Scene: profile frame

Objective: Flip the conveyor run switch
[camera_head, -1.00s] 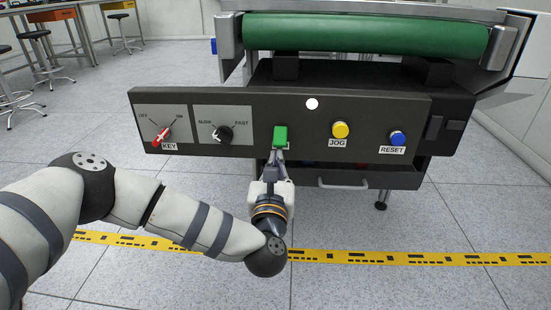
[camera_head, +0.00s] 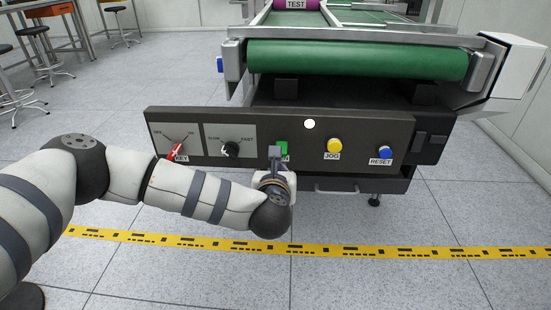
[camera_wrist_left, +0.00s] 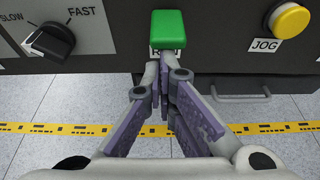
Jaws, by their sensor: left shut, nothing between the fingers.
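The green run switch (camera_head: 283,148) sits at the middle of the dark control panel (camera_head: 290,170), its label mostly hidden. In the head view my left gripper (camera_head: 275,152) covers the switch's left and lower part. In the left wrist view the green switch (camera_wrist_left: 168,28) shows whole, and the closed fingertips of my left gripper (camera_wrist_left: 158,65) are just below it over its label. The gripper is shut and empty. I cannot tell whether the fingers touch the switch. My right gripper is out of view.
The conveyor's green roller (camera_head: 355,60) is above.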

